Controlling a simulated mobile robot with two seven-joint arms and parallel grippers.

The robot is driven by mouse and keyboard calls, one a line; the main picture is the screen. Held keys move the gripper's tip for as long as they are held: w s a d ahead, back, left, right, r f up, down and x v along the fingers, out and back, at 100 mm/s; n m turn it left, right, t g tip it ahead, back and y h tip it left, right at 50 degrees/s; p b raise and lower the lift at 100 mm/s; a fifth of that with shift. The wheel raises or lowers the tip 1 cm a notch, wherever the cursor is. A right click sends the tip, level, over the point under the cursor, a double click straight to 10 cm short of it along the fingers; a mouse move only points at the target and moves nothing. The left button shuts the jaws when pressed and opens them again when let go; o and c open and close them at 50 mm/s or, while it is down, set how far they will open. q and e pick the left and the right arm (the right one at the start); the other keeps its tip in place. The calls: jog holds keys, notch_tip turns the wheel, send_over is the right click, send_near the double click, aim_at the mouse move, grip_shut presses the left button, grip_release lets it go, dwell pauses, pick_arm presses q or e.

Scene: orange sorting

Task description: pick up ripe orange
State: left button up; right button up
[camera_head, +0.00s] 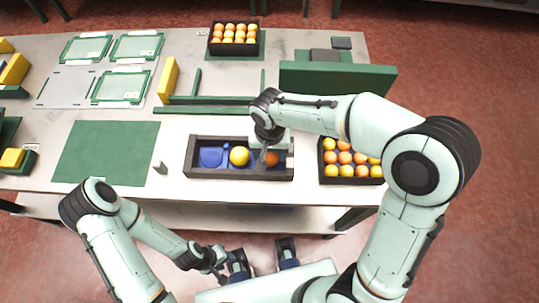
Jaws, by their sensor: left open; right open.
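A dark tray (190,160) with blue cup inserts sits near the table's front edge. A yellow fruit (239,156) rests in its middle. An orange fruit (272,158) lies in its right part, partly covered by my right gripper. My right gripper (268,160) is open and points down over the tray's right part, at the orange fruit; whether its fingers touch the fruit I cannot tell. My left gripper (218,272) is open and empty, low in front of the table, apart from the tray.
A dark crate (350,181) of orange and yellow fruit stands right of the tray, partly behind my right arm. Another full crate (234,51) stands at the back. A green mat (105,153) lies clear at left. Green rails (205,110) run behind the tray.

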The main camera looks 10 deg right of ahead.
jog(key=c, duration=0.7)
jog(key=shift+r, duration=0.15)
jog(key=shift+c, duration=0.2)
